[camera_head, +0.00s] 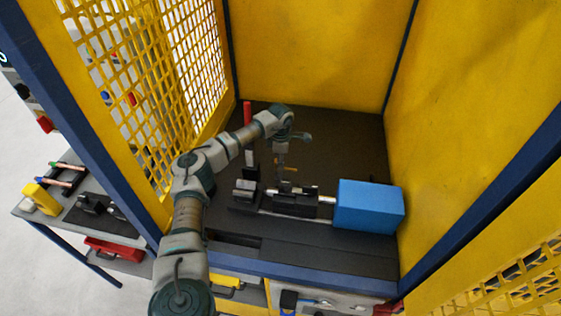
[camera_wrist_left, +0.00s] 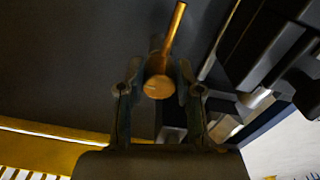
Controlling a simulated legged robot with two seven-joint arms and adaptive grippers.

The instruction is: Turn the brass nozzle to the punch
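The brass nozzle (camera_wrist_left: 158,87) shows in the left wrist view as a round brass end with a thin brass bar rising up and right from it. In the head view only a small brass-coloured bit (camera_head: 290,169) shows beside the gripper. My left gripper (camera_wrist_left: 159,72) has one finger on each side of the round end, with gaps showing, so it looks open. In the head view the left gripper (camera_head: 282,172) points down behind the black fixture. I cannot tell which part is the punch. My right gripper is not in view.
A black fixture (camera_head: 295,203) with silver rods stands against a blue block (camera_head: 368,206) on the dark bench. A red upright handle (camera_head: 247,113) stands behind my arm. Yellow walls (camera_head: 310,50) and a mesh panel enclose the bench. A side table with tubes (camera_head: 67,180) is outside, left.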

